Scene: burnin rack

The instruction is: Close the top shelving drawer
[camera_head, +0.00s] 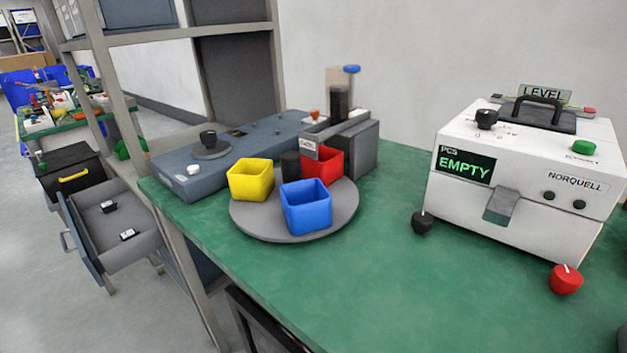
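A grey drawer (82,236) stands pulled out at the left, beside the grey metal shelving (112,95). Its front has a grey handle (66,241), and two small dark and white parts lie inside. Just behind and above it in the picture is a black box-like unit (70,160) with a yellow handle (73,175); I cannot tell whether it is also a drawer. My gripper is not in view.
A green-topped bench (400,285) fills the middle and right. It carries a round grey tray (250,222) with yellow, red and blue bins, a blue-grey device (180,178), and a white box marked EMPTY (520,210). Grey floor (50,310) is clear at lower left.

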